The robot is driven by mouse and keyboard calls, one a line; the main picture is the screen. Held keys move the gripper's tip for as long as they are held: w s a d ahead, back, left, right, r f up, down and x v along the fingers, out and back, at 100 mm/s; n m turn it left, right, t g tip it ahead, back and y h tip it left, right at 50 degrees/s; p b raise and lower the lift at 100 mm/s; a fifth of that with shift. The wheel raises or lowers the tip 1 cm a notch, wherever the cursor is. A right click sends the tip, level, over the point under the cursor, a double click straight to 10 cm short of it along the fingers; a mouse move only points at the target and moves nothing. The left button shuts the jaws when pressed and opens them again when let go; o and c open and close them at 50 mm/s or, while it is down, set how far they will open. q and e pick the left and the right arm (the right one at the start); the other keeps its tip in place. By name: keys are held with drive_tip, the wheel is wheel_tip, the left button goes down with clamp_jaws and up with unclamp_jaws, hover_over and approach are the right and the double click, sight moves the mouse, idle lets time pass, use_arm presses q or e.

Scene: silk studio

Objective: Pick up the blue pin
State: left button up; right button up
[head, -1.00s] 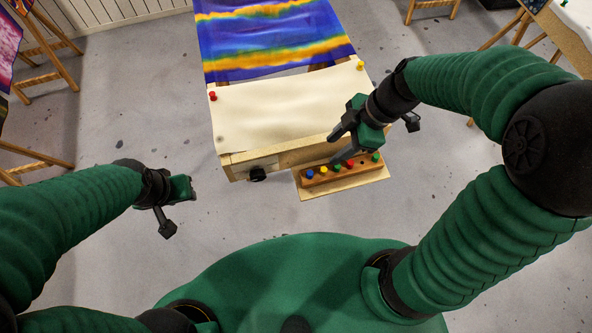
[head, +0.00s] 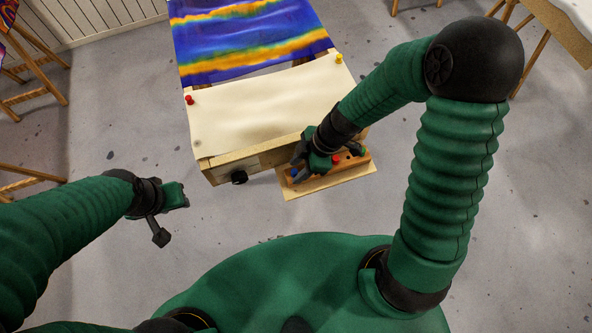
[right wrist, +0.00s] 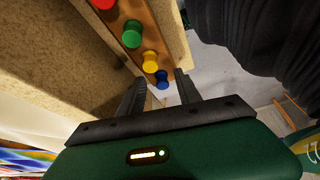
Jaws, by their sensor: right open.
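The blue pin (head: 294,172) stands at the left end of a wooden pin rack (head: 345,165), partly covered by my right gripper (head: 301,166) in the head view. In the right wrist view the blue pin (right wrist: 162,80) appears between the two spread fingertips, at the end of the row beside the yellow pin (right wrist: 150,62). My right gripper is open and empty above the rack; I cannot tell if a finger touches the pin. My left gripper (head: 183,197) hangs over the floor at the left, away from the rack; its jaw state is unclear.
A green pin (right wrist: 132,34) and a red pin (right wrist: 103,4) stand further along the rack. The rack sits on a pale board (head: 330,184) beside a frame with white cloth (head: 262,110). The floor in front is clear.

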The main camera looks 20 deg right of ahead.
drive_tip(key=shift+s+a, duration=0.1)
drive_tip(key=shift+a, duration=0.5)
drive_tip(key=c, duration=0.6)
drive_tip(key=shift+a, duration=0.15)
clamp_jaws()
